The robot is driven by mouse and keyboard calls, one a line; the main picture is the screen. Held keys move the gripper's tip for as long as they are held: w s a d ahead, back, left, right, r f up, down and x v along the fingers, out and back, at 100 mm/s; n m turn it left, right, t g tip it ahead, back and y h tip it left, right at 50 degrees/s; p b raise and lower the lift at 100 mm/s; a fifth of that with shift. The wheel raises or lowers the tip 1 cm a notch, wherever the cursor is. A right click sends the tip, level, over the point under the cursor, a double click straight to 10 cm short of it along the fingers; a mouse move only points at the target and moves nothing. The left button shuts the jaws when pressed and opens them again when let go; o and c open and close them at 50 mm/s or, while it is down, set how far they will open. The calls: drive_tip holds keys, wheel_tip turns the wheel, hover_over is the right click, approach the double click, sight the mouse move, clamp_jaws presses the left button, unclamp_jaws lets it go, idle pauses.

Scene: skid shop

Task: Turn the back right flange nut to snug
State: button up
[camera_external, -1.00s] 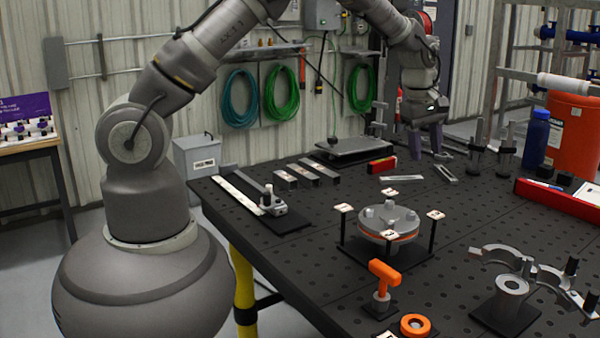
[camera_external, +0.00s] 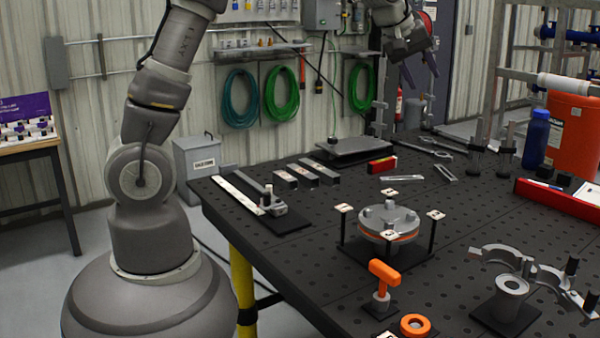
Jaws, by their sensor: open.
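The round grey flange (camera_external: 388,222) sits near the middle of the black table, with an orange ring around its lower edge. Several nuts stand on its top face; the one at its back right is too small to make out clearly. Black posts with small white numbered tags (camera_external: 436,214) stand around the flange. My gripper (camera_external: 422,75) is open and empty, high above the far side of the table, well behind and above the flange. Its fingers point down and to the right.
An orange-handled tool (camera_external: 384,280) and an orange ring (camera_external: 415,325) are in front of the flange. Wrenches (camera_external: 428,147) lie at the back edge, left of a blue bottle (camera_external: 536,140).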

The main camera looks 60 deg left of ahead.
drive_tip(key=shift+f, duration=0.1)
drive_tip(key=m+g+y, duration=0.1)
drive_tip(key=m+g, duration=0.5)
drive_tip(key=m, duration=0.9)
hover_over(414, 212)
wheel_tip(414, 212, down, 21)
drive_tip(key=shift+w+a+f, duration=0.1)
drive_tip(key=shift+w+f, duration=0.05)
drive_tip(key=shift+m+g, duration=0.3)
drive_tip(key=shift+m, duration=0.2)
wheel_tip(414, 212, down, 8)
drive_tip(key=shift+f+b, duration=0.15)
drive_tip(key=shift+b, duration=0.55)
clamp_jaws()
